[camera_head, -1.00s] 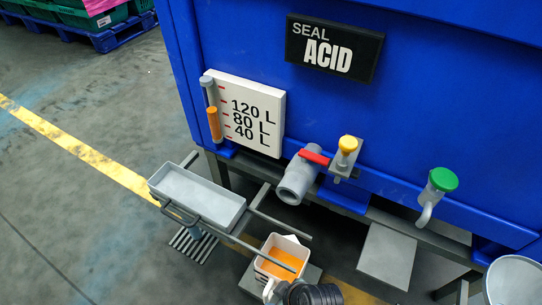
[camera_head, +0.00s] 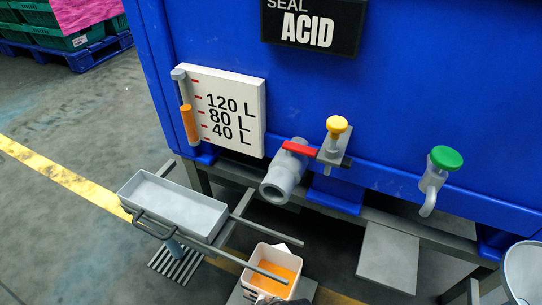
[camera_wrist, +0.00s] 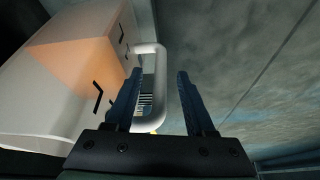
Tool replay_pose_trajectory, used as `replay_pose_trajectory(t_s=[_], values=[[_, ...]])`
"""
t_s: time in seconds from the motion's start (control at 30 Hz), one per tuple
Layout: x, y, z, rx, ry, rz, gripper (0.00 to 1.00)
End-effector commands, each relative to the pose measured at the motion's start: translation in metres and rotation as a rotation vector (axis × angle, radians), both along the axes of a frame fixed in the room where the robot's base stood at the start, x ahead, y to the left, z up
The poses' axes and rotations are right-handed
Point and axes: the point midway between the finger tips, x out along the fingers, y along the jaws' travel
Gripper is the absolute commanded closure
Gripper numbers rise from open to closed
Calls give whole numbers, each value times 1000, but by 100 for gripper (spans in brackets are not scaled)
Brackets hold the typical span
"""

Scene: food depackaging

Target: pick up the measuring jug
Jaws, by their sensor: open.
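The measuring jug (camera_head: 298,267) is a white, square-sided container with orange liquid in it. It stands at the bottom centre of the head view, below the tank's outlet pipe. In the wrist view the jug (camera_wrist: 75,75) fills the left side, with dark marks on its wall and its pale loop handle (camera_wrist: 161,88) facing my gripper. My gripper (camera_wrist: 160,72) is open. The outer bar of the handle shows between its two fingers, with the left finger overlapping the loop. I cannot tell how deep the handle sits. The jug's base is partly cut off in the head view.
A blue tank (camera_head: 390,95) stands behind, with a grey outlet pipe (camera_head: 284,178), a red lever (camera_head: 298,148) and yellow and green knobs. A grey tray (camera_head: 175,203) on a rail frame stands left of the jug. Open floor lies further left.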

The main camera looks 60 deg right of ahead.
Motion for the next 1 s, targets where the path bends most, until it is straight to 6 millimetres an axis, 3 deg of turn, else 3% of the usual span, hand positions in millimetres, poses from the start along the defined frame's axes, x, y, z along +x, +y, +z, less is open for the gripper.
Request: replay_pose_trajectory(t_s=[0.03, 0.1, 0.4, 0.7, 1.0], values=[[4, -1, -12, 0, -1, 0, 45], [6, -1, -17, 1, -1, 0, 45], [7, -1, -16, 0, 0, 0, 47], [7, -1, -16, 0, 0, 1, 100], [7, -1, -16, 0, 0, 1, 100]])
